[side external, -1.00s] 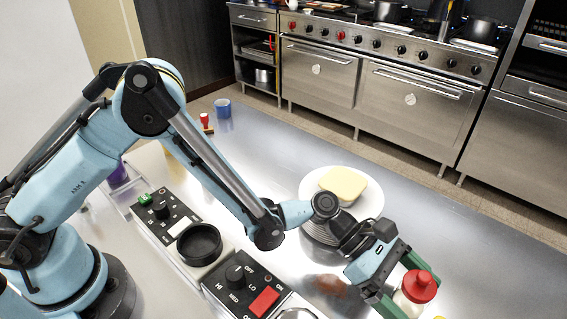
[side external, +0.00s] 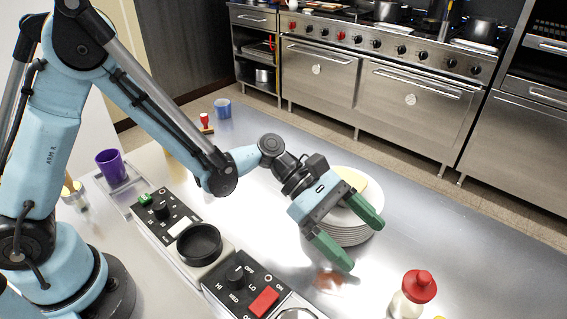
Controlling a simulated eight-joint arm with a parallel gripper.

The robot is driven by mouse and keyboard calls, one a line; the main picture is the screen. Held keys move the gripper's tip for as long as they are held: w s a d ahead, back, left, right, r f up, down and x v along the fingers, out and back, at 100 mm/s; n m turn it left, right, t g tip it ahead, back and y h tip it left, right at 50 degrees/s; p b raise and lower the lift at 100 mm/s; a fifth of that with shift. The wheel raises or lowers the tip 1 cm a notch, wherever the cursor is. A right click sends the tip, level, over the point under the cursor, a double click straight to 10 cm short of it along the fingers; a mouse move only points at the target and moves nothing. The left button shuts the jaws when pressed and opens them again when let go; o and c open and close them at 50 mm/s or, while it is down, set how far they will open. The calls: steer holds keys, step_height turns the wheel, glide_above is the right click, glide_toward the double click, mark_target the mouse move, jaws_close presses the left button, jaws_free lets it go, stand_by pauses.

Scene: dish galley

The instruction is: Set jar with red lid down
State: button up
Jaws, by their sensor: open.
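The jar with the red lid (side external: 416,290) stands upright on the steel counter (side external: 480,255) at the lower right of the side view. Its lower part is cut off by the picture's edge. My gripper (side external: 362,243) is open, its two green fingers apart with nothing between them. It is up and to the left of the jar, clear of it, and in front of the stack of plates.
A stack of white plates (side external: 345,235) with a yellow item (side external: 352,178) on top is partly hidden behind my gripper. A control panel with knobs (side external: 235,275) and a black round dish (side external: 199,243) are at left. A purple cup (side external: 111,167) and blue mug (side external: 222,107) stand farther back.

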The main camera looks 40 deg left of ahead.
steer(key=s+a+r+m+t+y, duration=0.2)
steer(key=a+m+y, duration=0.2)
steer(key=a, duration=0.5)
steer(key=s+a+r+m+t+y, duration=0.2)
steer(key=a+m+y, duration=0.2)
steer(key=a+m, duration=0.3)
steer(key=s+a+r+m+t+y, duration=0.2)
steer(key=a+m+y, duration=0.3)
steer(key=a, duration=0.7)
steer(key=shift+s+r+m+t, duration=0.2)
steer(key=shift+r+m+t, duration=0.2)
steer(key=shift+m, duration=0.3)
